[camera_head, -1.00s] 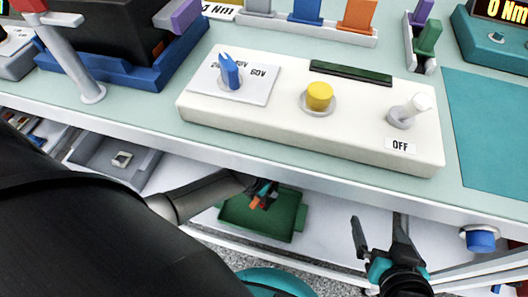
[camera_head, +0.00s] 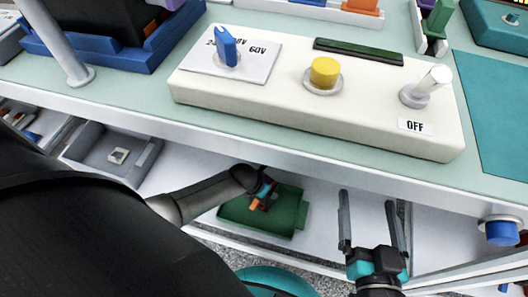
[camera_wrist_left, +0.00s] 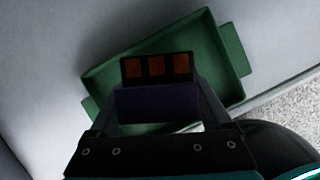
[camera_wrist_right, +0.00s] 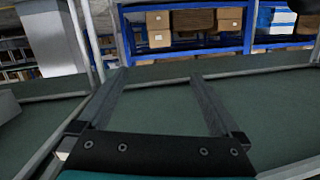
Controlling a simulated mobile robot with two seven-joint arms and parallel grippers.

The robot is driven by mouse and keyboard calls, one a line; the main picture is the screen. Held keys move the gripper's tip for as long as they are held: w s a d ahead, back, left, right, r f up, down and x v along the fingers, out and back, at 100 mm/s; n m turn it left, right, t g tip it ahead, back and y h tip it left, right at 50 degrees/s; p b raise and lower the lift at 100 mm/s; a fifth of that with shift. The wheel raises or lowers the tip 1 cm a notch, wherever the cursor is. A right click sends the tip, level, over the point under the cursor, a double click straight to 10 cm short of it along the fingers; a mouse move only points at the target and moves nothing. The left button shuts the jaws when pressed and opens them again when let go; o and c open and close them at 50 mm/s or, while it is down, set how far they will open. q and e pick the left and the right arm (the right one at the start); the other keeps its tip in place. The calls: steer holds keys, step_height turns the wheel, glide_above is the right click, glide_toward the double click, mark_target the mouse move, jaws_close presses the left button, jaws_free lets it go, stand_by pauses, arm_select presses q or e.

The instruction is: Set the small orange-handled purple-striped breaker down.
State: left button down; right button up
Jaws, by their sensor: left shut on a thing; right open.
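My left gripper (camera_wrist_left: 157,108) is shut on the small breaker (camera_wrist_left: 157,103), which shows a purple band and several dark orange patches in the left wrist view. The breaker is over a green tray (camera_wrist_left: 232,62); I cannot tell whether it touches the tray floor. In the head view the orange handle (camera_head: 254,204) shows against the green tray (camera_head: 277,222), with the rest of the breaker mostly hidden by my left gripper (camera_head: 262,199). My right gripper (camera_head: 372,212) is open and empty, in front of the bench edge; it also shows open in the right wrist view (camera_wrist_right: 155,80).
A cream test panel (camera_head: 300,102) with a blue knob, yellow button and white switch stands on the bench above the shelf. A grey bin (camera_head: 150,160) holding a small pale item is left of the green tray. A blue knob (camera_head: 501,232) is at the far right.

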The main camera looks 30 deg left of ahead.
arm_select(q)
steer(key=shift+w+f, duration=0.1)
steer(key=shift+f, duration=0.3)
arm_select(e)
steer(key=shift+s+a+r+t, duration=0.3)
steer(key=shift+r+t, duration=0.1)
steer(key=shift+t, duration=0.1)
arm_select(q)
steer(key=shift+f, duration=0.1)
jaws_free()
